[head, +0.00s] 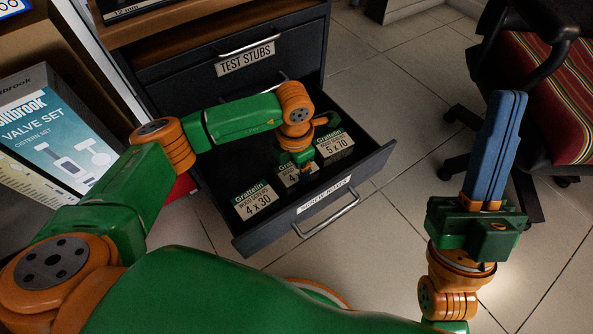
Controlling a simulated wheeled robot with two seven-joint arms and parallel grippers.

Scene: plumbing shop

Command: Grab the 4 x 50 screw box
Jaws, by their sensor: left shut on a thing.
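The drawer labelled "SCREW BOXES" (371,172) is pulled open. Three small labelled boxes sit inside it. The middle box (289,176), whose label is partly covered and seems to read 4 x 5-something, lies between the 4 x 30 box (257,203) at the left and the 5 x 70 box (338,146) at the right. My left gripper (305,168) reaches down into the drawer and is shut on the middle box; my arm hides part of it. My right gripper (497,145) is raised at the right, blue fingers together and pointing up, with nothing held.
A closed drawer labelled "TEST STUBS" (247,58) is above the open one. A valve set carton (55,135) stands at the left. A chair with a striped seat (555,95) is at the right. Tiled floor (400,215) lies clear in front of the drawer.

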